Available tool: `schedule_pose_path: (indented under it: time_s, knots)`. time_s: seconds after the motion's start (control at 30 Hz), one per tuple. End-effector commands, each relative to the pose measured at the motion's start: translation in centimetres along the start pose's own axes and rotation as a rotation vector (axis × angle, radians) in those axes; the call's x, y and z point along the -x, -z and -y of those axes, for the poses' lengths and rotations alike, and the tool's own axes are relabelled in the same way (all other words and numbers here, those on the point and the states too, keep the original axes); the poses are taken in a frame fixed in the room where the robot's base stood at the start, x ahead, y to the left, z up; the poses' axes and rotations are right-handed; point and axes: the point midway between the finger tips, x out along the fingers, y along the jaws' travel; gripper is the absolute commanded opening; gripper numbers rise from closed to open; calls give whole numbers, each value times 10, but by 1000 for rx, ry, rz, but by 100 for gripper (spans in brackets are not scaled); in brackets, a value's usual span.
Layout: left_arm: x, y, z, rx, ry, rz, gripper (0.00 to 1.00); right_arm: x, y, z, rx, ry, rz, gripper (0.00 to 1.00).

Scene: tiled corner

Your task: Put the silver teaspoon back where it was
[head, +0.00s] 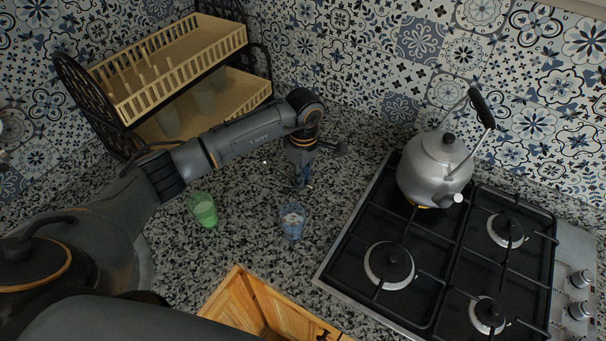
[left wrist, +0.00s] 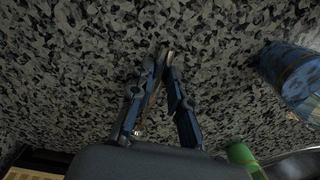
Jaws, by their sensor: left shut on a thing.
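My left gripper (head: 303,184) reaches in over the granite counter, pointing down behind the blue glass. In the left wrist view my left gripper (left wrist: 166,60) has its fingers nearly together. A thin metallic sliver, the silver teaspoon (left wrist: 153,98), shows between them, mostly hidden by the fingers. The spoon cannot be made out clearly in the head view. The fingertips look close to the counter; whether the spoon touches it I cannot tell. My right gripper is not in view.
A blue patterned glass (head: 292,220) and a green glass (head: 203,209) stand on the counter (head: 250,245). A two-tier wooden rack (head: 200,50) stands at the back left with glasses on its lower tier. A kettle (head: 436,165) sits on the gas hob (head: 430,270) at right.

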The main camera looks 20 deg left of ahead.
Motion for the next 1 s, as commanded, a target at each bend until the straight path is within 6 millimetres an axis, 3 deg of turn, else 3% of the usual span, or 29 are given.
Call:
schedule_pose_path:
  time_s: [0.2, 0.23, 0.33, 0.77, 1.0]
  knots:
    - [-3, 0, 0, 0, -1, 0, 0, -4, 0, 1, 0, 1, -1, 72]
    - [-3, 0, 0, 0, 0, 0, 19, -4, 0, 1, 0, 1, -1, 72]
    - [-2, 0, 0, 0, 0, 0, 40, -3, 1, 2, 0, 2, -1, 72]
    - [5, 0, -1, 0, -3, 1, 40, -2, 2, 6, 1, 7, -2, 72]
    - [50, 1, -2, -1, -7, 0, 40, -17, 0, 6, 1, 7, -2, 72]
